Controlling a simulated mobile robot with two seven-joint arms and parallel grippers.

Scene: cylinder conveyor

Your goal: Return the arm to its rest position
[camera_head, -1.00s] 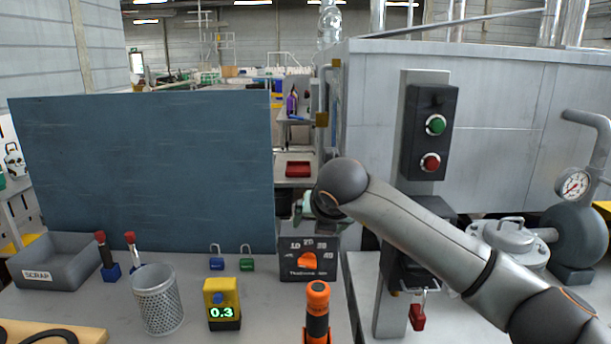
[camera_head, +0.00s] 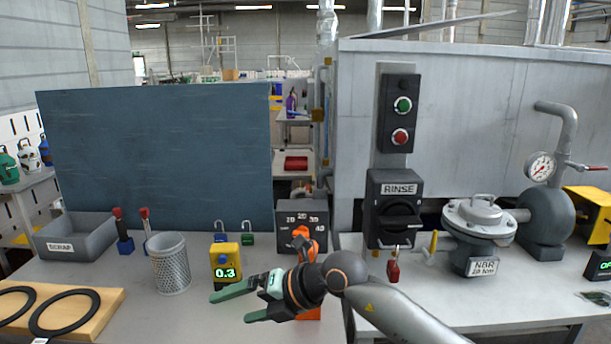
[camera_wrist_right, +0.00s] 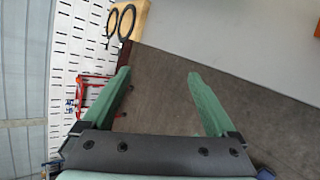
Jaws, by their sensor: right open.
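My right gripper (camera_head: 240,304) shows in the head view low over the front of the grey table. Its green fingers point left and stand apart with nothing between them. In the right wrist view the two green fingers (camera_wrist_right: 160,88) are spread wide over bare floor beyond the table edge. My right arm comes in from the bottom right and partly hides an orange tool and the dark timer box (camera_head: 290,214) behind it. My left gripper does not show.
The yellow 0.3 display block (camera_head: 225,274) and mesh cup (camera_head: 171,266) stand close behind the gripper. A wooden board (camera_head: 100,308) with black rings is at left, near the SCRAP bin (camera_head: 72,240). The RINSE switch box (camera_head: 398,188) and NBR valve unit (camera_head: 478,255) are at right.

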